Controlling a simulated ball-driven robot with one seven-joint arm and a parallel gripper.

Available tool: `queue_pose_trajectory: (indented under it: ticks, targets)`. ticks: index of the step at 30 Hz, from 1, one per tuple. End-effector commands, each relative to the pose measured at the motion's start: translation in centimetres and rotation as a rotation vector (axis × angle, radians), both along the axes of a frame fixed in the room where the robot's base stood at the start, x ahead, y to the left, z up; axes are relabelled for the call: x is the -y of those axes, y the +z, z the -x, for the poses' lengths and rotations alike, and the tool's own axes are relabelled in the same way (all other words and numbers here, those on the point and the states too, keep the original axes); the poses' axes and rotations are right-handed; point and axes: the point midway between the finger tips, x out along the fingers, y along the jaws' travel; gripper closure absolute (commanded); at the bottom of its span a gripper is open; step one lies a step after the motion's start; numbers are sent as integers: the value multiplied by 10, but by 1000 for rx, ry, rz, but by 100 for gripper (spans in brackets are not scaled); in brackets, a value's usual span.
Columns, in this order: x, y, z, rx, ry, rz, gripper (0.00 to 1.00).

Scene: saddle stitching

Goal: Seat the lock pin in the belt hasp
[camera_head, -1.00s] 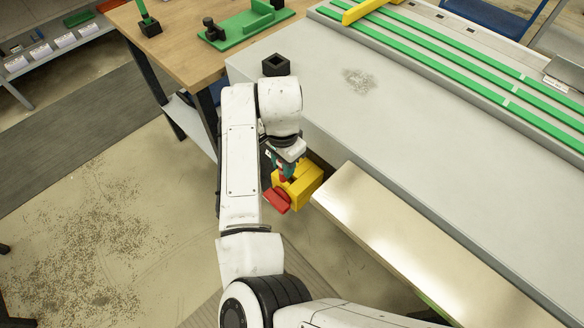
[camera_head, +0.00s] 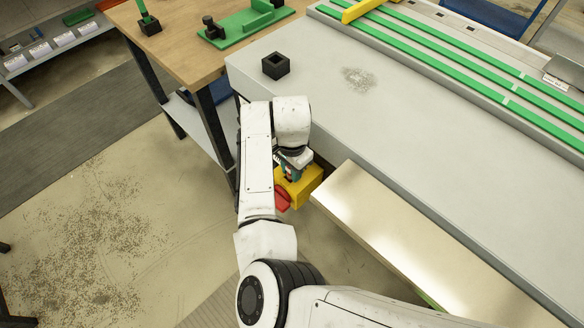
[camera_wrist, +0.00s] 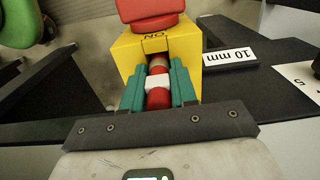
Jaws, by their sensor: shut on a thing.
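The lock pin (camera_wrist: 158,98), red with a white band, lies between the teal fingers of my gripper (camera_wrist: 160,80), which is shut on it in the wrist view. Its tan-looking end points at a notch in a yellow block (camera_wrist: 188,50) with a red handle (camera_wrist: 150,10), which I take to be the belt hasp. The pin's end is at or just in the notch; I cannot tell how deep. In the head view, my gripper (camera_head: 290,168) is over the yellow block (camera_head: 303,188), and the red handle (camera_head: 282,199) is partly hidden by my arm.
The yellow block is beside the grey table (camera_head: 400,130). A black open-topped holder (camera_head: 276,66) stands on that table's left end. A metal plate (camera_head: 400,225) runs along its front. A "10 mm" label (camera_wrist: 229,57) is right of the block in the wrist view.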

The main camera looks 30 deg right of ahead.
Motion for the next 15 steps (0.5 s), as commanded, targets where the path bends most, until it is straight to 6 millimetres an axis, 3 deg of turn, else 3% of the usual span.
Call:
queue_pose_trajectory:
  ticks: [9,15]
  targets:
    - [0,-1,0,-1,0,0,47]
    - [0,0,0,0,0,0,47]
